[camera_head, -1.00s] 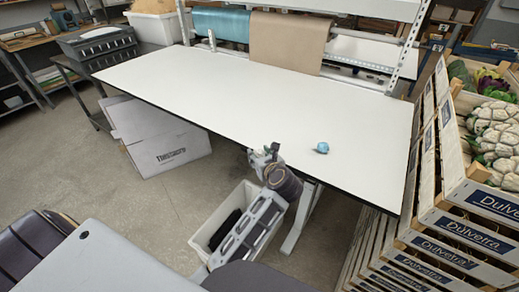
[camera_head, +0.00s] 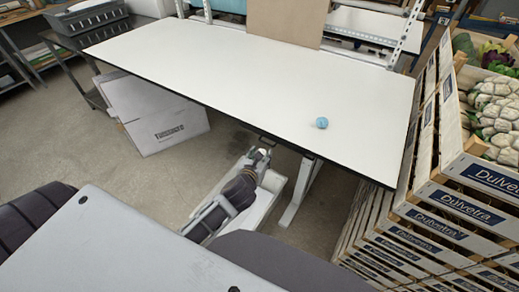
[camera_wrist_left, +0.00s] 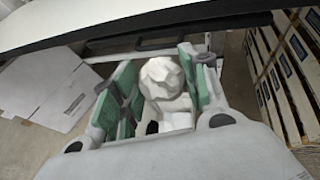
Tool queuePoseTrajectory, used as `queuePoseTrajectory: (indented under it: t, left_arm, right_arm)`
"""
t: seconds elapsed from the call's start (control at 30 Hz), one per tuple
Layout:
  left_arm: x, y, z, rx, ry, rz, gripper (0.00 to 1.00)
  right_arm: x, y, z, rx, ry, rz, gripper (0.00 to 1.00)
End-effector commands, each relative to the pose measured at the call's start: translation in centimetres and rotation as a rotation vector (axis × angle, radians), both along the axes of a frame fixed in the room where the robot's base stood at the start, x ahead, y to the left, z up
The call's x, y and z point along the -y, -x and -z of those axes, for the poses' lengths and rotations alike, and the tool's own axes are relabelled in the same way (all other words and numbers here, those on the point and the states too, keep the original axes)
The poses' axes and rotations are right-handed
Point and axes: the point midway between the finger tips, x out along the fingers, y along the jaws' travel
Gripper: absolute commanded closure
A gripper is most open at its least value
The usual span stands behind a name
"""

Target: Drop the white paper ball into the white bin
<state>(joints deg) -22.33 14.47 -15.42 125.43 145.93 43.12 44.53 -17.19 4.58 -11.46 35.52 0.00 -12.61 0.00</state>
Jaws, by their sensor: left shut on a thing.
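The white paper ball (camera_wrist_left: 163,80) is a crumpled, faceted lump between the green-padded fingers of my left gripper (camera_wrist_left: 155,88) in the left wrist view. The gripper is shut on it. In the head view my left gripper (camera_head: 262,157) is just below the table's front edge in the picture, with a small pale patch at its tip. The white bin (camera_head: 274,182) stands on the floor under my left forearm, which hides much of its opening. I cannot tell how high the ball is above the bin. My right gripper is not in view.
A white table (camera_head: 230,75) with a dark edge lies beyond the gripper, with a small blue ball (camera_head: 322,122) on it. A cardboard box (camera_head: 155,115) is on the floor at left. Stacked wooden crates (camera_head: 430,200) stand at right. A table leg (camera_head: 298,192) is beside the bin.

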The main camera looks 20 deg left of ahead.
Motion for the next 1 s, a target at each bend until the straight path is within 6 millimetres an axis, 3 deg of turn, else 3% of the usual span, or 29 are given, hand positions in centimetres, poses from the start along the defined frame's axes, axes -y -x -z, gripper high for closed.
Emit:
queuePoseTrajectory:
  t: [0.3,1.0]
  left_arm:
    - [0.6,1.3,1.7,-0.002,-0.003,0.142,0.65]
    - [0.7,1.2,1.6,0.000,0.000,0.142,0.65]
  right_arm:
    - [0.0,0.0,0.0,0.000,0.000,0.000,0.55]
    - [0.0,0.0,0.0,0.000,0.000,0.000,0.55]
